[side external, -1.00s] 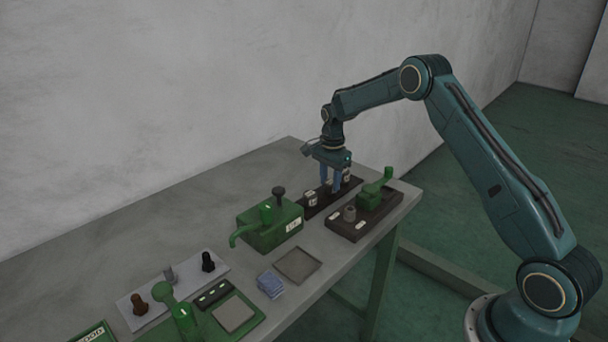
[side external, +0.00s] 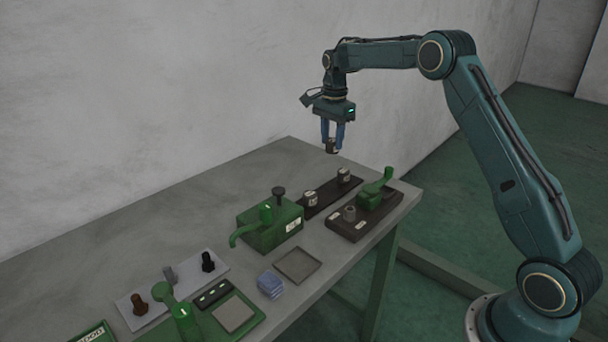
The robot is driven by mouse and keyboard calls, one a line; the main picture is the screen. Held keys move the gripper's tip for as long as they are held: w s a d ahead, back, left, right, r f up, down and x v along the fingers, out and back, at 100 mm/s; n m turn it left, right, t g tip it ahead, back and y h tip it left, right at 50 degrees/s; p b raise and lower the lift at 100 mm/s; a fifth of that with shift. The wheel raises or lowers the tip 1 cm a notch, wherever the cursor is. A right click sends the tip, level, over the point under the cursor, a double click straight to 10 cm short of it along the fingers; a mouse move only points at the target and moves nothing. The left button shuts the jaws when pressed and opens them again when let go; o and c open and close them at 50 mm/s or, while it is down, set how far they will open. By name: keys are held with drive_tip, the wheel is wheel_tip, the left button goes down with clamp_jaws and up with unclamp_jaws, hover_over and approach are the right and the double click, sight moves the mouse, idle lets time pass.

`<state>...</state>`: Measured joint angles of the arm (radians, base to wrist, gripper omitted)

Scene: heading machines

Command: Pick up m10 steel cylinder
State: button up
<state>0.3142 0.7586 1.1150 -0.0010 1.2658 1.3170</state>
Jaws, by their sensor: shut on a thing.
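A small steel cylinder (side external: 332,147) with a dark top is between the blue fingers of my gripper (side external: 332,138). My gripper is shut on it and holds it upright in the air above the dark strip (side external: 328,196). Two similar labelled cylinders stand on that strip, one at its left end (side external: 310,199) and one at its right end (side external: 344,176). The label on the held cylinder is too small to read.
A green lever machine (side external: 268,234) stands left of the strip. A dark board with a green lever device (side external: 370,208) lies to its front right. A shallow square tray (side external: 297,265) and blue cloths (side external: 270,285) lie nearer. The table's back left is clear.

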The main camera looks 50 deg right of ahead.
sight(332, 140)
wheel_tip(332, 140, up, 7)
drive_tip(key=shift+f, duration=0.2)
idle(0.6)
